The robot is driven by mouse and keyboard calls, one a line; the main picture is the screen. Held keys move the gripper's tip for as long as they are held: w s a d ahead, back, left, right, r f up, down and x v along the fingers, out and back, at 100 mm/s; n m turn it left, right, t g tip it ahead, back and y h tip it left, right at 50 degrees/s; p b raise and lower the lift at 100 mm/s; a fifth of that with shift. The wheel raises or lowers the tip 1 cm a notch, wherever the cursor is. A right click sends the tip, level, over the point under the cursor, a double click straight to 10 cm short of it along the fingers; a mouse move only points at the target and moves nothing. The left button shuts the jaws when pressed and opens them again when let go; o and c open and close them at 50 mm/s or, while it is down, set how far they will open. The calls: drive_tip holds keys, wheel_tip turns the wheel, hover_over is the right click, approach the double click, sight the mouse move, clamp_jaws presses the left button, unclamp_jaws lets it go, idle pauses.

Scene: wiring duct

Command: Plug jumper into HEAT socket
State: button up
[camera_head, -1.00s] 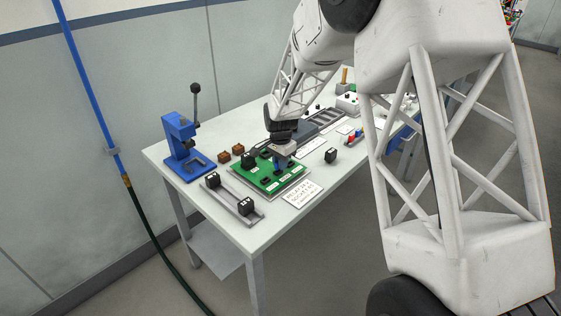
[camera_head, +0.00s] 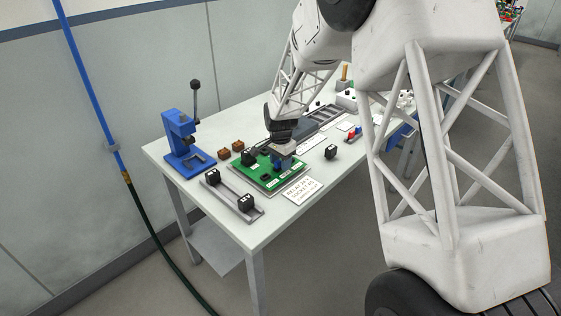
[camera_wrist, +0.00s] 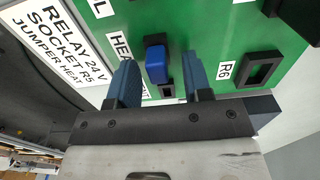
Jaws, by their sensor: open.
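The blue jumper (camera_wrist: 157,62) stands on the green board (camera_wrist: 213,25) beside a label reading "HE", its rest hidden by a finger. A dark surround shows behind the jumper's top, and I cannot tell how deep it sits. My gripper (camera_wrist: 160,78) is open, one finger on each side of the jumper, with small gaps visible. In the head view my gripper (camera_head: 283,162) is low over the right part of the board (camera_head: 262,178), and the jumper cannot be made out there. A card (camera_wrist: 58,35) reads "RELAY 24 V SOCKET R5 JUMPER HEAT".
An empty socket (camera_wrist: 262,69) labelled R6 lies right of my fingers. A rail (camera_head: 229,196) with black relays lies in front of the board. A black relay (camera_head: 331,152) stands to the right. A blue press (camera_head: 183,145) and brown blocks (camera_head: 238,146) are on the left.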

drive_tip(key=shift+r, duration=0.1)
drive_tip(key=shift+r, duration=3.85)
drive_tip(key=shift+s+d+r, duration=0.15)
drive_tip(key=shift+s+r, duration=0.05)
drive_tip(key=s+d+r+n, duration=0.1)
drive_tip(key=s+d+r, duration=0.2)
drive_tip(key=s+r, duration=0.3)
drive_tip(key=s+d+r+n+t, duration=0.15)
drive_tip(key=s+d+r, duration=0.25)
drive_tip(key=s, duration=0.4)
drive_tip(key=s+d+r+n, duration=0.2)
drive_tip(key=s+d+r, duration=0.15)
drive_tip(key=s, duration=0.35)
drive_tip(key=s+d+n, duration=0.2)
drive_tip(key=s, duration=1)
drive_tip(key=s+d+r+n+t, duration=0.1)
drive_tip(key=s+d+n, duration=0.1)
drive_tip(key=s, duration=1.1)
drive_tip(key=shift+d+r, duration=0.3)
drive_tip(key=shift+d, duration=0.55)
